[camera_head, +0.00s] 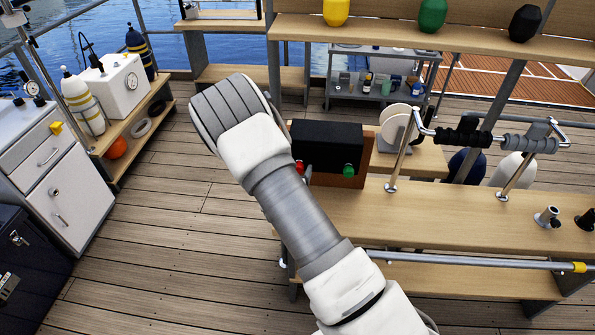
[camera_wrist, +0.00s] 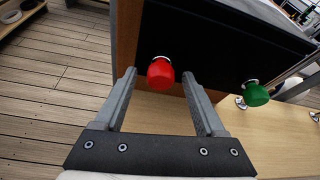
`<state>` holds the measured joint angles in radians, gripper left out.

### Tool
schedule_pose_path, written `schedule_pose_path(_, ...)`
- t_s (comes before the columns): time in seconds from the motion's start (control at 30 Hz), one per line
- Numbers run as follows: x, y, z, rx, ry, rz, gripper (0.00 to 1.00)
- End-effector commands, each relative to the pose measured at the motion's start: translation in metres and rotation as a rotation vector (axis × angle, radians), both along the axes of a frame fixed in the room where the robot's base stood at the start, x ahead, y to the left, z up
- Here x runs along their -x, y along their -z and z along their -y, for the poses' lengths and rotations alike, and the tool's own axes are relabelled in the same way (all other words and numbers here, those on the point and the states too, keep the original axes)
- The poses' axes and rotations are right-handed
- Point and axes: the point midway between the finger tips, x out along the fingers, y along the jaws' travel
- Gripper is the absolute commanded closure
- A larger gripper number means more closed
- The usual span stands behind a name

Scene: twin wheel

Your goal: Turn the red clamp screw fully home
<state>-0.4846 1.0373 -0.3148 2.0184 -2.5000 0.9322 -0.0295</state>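The red clamp screw (camera_wrist: 160,73) is a rounded red knob on the face of a black block (camera_wrist: 215,45) with a wooden side. In the wrist view my gripper (camera_wrist: 160,80) is open, its two grey fingers pointing at the block. The red knob lies between and just beyond the fingertips, and no contact is visible. In the head view a small part of the red knob (camera_head: 300,167) shows beside my arm. My gripper is hidden there behind my arm. A green knob (camera_wrist: 255,94) sits on the same block, right of the red one.
The block stands on a wooden bench (camera_head: 450,215). A metal rail (camera_head: 470,260) runs along the bench's front. A white cabinet (camera_head: 75,185) and a low shelf stand at left. The deck between is clear.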

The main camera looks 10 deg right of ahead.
Motion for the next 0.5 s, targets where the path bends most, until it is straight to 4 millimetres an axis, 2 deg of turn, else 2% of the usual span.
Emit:
schedule_pose_path(0.3,0.003,-0.001,-0.001,0.001,0.0,-0.001,0.28)
schedule_pose_path(0.5,0.026,-0.011,-0.011,0.0,-0.002,-0.001,0.28)
